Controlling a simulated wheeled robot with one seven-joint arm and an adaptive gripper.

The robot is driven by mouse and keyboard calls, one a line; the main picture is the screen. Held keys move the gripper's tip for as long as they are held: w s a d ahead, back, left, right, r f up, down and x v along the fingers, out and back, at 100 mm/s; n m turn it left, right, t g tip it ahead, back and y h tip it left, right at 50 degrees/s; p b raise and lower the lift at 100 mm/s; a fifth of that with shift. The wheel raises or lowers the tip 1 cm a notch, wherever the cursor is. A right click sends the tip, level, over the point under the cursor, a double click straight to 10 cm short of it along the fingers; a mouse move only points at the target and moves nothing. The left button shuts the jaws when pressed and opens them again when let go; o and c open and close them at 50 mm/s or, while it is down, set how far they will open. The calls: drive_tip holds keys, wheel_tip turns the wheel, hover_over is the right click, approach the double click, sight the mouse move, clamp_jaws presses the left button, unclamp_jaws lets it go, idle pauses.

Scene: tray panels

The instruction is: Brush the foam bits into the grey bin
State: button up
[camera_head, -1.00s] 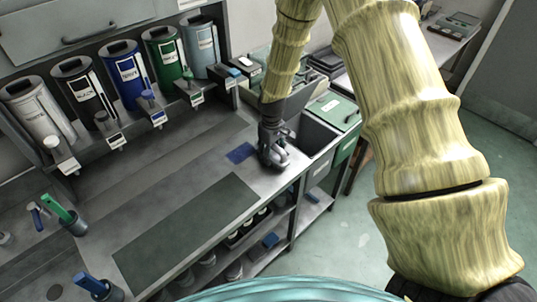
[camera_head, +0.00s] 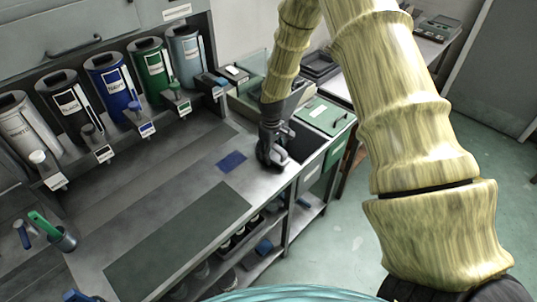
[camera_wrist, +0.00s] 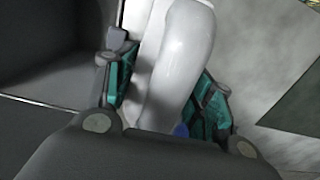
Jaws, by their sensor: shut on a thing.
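My gripper (camera_head: 268,158) is low over the right end of the grey bench, beside a dark open bin-like recess (camera_head: 303,143). In the wrist view my gripper (camera_wrist: 165,92) has its teal-padded fingers closed on a pale grey, smooth, rounded thing (camera_wrist: 183,50), perhaps the brush; its far end is out of frame. A small blue part shows low between the fingers. A dark grey hollow with a thin pale edge (camera_wrist: 45,101) lies left of the fingers, probably the grey bin. I cannot make out any foam bits in either view.
A blue patch (camera_head: 232,162) lies on the bench left of my gripper. A green-lidded box (camera_head: 322,115) stands right of the recess. Several labelled canisters (camera_head: 107,84) line the back wall. The dark green mat (camera_head: 180,240) is clear.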

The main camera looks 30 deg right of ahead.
drive_tip(key=shift+w+d, duration=0.3)
drive_tip(key=shift+d, duration=0.55)
drive_tip(key=shift+w+d, duration=0.3)
drive_tip(key=shift+d, duration=0.55)
drive_tip(key=shift+w+d+r, duration=0.1)
drive_tip(key=shift+w+d, duration=0.15)
drive_tip(key=shift+d, duration=0.55)
drive_tip(key=shift+a, duration=0.35)
drive_tip(key=shift+d, duration=0.2)
